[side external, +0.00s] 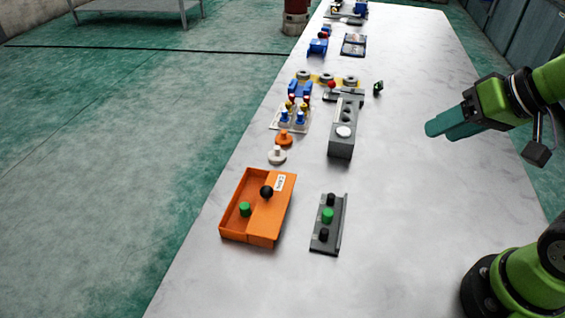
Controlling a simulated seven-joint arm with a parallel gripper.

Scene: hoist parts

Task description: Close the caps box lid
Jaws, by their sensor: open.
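The orange caps box (226,226) sits near the front left edge of the table. Its orange lid (272,212), with a black knob (266,191) and a white label, covers the right part of the box. The left part is uncovered, and a green cap (244,209) shows in it. My gripper (432,129) is open, with teal fingers, raised above the table at the right, well away from the box. Nothing shows between its fingers, though the gap is hard to make out from this side.
A dark grey rack (322,240) with a green and black caps stands right of the box. White (277,156) and orange (284,139) knobbed discs lie behind it. A grey block fixture (341,148) and several small parts stand farther back. The table's right side is clear.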

